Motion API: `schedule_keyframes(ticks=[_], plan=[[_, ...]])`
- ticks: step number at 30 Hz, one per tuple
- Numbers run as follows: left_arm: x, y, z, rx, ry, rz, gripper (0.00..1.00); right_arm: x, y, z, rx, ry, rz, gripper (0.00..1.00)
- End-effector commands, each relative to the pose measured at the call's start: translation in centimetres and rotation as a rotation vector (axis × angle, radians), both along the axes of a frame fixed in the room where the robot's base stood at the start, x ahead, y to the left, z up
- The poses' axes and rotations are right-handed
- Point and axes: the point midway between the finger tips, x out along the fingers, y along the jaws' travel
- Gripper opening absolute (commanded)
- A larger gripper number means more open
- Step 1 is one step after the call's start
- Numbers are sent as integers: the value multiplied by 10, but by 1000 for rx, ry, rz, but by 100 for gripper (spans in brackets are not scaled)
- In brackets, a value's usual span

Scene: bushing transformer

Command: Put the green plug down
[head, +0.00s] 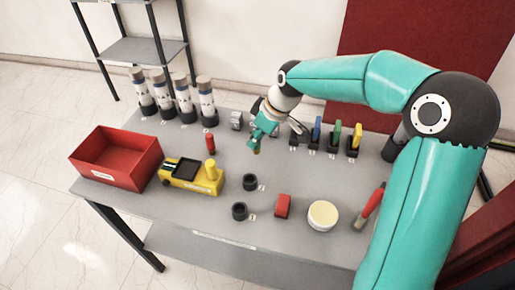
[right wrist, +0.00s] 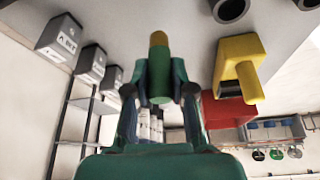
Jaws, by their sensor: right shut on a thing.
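The green plug (right wrist: 159,82), a green cylinder with a yellow end, is between the fingers of my right gripper (right wrist: 159,92) in the right wrist view. Both fingers press on its sides. In the head view my right gripper (head: 262,132) hangs over the back middle of the grey table (head: 215,150), with the plug pointing down below it. The plug (head: 256,146) shows only in part there, and I cannot tell whether it touches the table. My left gripper is not in view.
Dark stands with coloured pieces (head: 335,140) are right of the gripper. A red cylinder (head: 210,143), yellow vehicle-shaped block (head: 195,180) and red bin (head: 118,158) are left. Two black rings (head: 239,211), a red block (head: 282,206) and a round tub (head: 322,215) are in front. Several bottles (head: 185,100) stand behind.

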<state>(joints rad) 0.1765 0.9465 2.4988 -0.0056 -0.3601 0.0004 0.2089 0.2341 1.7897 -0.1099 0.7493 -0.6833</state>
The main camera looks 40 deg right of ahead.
Motion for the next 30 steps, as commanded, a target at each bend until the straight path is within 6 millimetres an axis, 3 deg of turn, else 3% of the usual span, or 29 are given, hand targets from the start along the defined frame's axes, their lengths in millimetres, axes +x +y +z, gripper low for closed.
schedule_keyframes(ticks=[10, 21, 22, 24, 26, 30], plan=[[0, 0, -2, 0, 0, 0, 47, -1, 0, -41, 0, 4, 1, 0], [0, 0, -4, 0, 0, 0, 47, 0, 0, -46, 0, 0, 1, 0], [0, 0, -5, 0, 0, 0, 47, 0, 0, -46, 0, 0, 1, 25], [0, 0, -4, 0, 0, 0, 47, 0, 1, -45, 0, 0, 1, 37], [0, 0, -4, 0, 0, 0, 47, 0, 1, -45, 0, 1, 1, 47], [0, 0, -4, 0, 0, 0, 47, 0, 1, -45, 0, 1, 2, 49]])
